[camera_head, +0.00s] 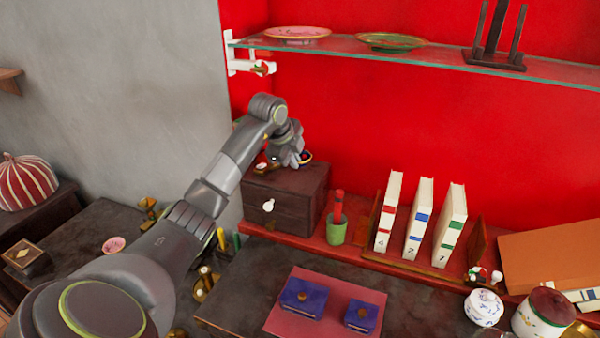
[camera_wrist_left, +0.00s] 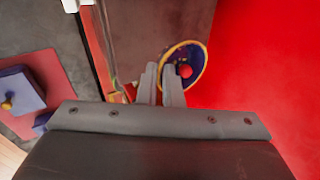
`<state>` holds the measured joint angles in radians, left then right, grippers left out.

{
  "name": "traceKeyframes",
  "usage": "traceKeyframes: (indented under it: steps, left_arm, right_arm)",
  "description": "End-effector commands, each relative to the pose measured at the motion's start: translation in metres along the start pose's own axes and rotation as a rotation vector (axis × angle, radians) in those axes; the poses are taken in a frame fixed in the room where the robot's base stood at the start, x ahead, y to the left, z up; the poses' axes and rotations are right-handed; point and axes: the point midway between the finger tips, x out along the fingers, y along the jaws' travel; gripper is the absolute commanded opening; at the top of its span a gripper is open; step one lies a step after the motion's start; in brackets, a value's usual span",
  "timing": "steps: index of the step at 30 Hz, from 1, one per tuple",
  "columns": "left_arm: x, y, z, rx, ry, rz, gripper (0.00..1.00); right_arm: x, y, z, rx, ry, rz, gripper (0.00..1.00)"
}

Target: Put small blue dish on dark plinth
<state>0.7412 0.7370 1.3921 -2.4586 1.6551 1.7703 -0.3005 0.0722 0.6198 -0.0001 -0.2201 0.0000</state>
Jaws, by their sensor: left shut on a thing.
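The small blue dish (camera_wrist_left: 199,64) has a yellow rim and a red ball-like spot inside, and shows in the left wrist view. My left gripper (camera_wrist_left: 161,72) is shut on its near left rim. In the head view the dish (camera_head: 306,157) is mostly hidden behind my left gripper (camera_head: 297,160), over the top of a dark wooden box (camera_head: 290,196) with a white knob. I cannot tell whether the dish touches the box top, nor whether this box is the dark plinth. My right gripper is not in view.
A green cup (camera_head: 336,230) with red sticks and several upright books (camera_head: 420,220) stand right of the box on a red ledge. A glass shelf (camera_head: 430,55) with plates hangs above. Blue boxes (camera_head: 304,298) lie on a red mat in front.

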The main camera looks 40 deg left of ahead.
Motion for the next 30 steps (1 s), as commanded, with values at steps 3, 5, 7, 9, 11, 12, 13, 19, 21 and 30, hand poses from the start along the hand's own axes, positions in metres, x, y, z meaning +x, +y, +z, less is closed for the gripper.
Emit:
traceKeyframes:
  steps: [3,5,7,9,11,12,13,19,21,30]
  left_arm:
    - [0.01,0.005,0.001,0.001,0.0,0.001,0.0]
    - [0.015,0.008,0.001,0.002,0.0,0.002,0.0]
    - [0.023,0.013,0.001,0.002,0.001,0.003,0.0]
    - [0.032,0.018,0.001,0.001,0.002,0.003,0.0]
    - [0.039,0.022,0.002,0.001,0.001,0.002,0.0]
    - [0.042,0.024,0.002,0.002,0.001,0.002,0.0]
    - [0.043,0.024,0.002,0.002,0.0,0.001,0.0]
    - [0.045,0.025,0.003,0.004,0.0,-0.002,0.0]
    - [0.046,0.025,0.003,0.004,0.0,-0.001,0.0]
    - [0.045,0.025,0.003,0.003,0.0,-0.001,0.15]
  right_arm:
    - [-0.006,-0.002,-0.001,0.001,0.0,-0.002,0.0]
    - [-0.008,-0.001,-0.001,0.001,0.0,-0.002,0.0]
    - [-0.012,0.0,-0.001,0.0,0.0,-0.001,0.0]
    - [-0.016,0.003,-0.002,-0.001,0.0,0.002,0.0]
    - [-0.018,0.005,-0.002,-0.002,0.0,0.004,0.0]
    - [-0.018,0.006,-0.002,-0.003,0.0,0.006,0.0]
    - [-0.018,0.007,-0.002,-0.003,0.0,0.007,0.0]
    - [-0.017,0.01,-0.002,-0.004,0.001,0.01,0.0]
    - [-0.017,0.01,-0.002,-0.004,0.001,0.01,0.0]
    - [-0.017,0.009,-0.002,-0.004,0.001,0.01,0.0]
